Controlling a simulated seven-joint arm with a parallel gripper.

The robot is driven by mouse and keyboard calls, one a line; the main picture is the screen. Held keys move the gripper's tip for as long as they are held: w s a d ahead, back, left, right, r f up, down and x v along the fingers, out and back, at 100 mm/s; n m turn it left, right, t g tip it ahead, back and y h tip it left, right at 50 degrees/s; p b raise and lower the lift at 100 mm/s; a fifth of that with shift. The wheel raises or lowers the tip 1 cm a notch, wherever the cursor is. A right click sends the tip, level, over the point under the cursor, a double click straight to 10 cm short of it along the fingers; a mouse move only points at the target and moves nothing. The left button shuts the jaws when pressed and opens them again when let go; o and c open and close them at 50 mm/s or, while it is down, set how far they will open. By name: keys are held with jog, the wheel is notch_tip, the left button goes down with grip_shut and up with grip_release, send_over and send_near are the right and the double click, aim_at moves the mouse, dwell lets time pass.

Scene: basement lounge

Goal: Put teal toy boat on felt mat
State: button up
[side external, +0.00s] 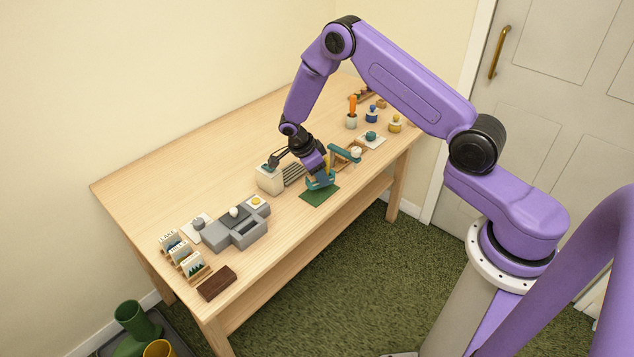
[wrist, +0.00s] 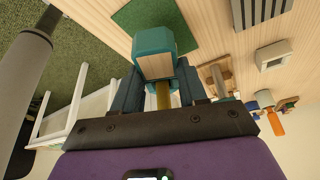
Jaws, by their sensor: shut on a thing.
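The teal toy boat (side external: 315,183) is held in my gripper (side external: 318,176), low over the table at the back edge of the green felt mat (side external: 318,196). In the wrist view the boat (wrist: 152,42) shows its teal body, a pale wood block and a yellowish post between the fingers of my gripper (wrist: 160,92). The fingers are shut on it. The mat also shows in the wrist view (wrist: 128,17), just beyond the boat. I cannot tell whether the boat touches the mat.
A cream box (side external: 269,180) stands left of my gripper. A teal-topped wooden stand (side external: 345,153) is close on the right. A grey machine (side external: 236,229), a card rack (side external: 185,255) and a brown block (side external: 216,283) occupy the left front. The table's back left is clear.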

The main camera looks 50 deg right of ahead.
aim_at(317, 182)
jog(key=shift+w+f, duration=0.3)
jog(key=shift+f, duration=1.55)
jog(key=shift+f, duration=0.1)
jog(key=o, duration=1)
jog(key=shift+o, duration=0.2)
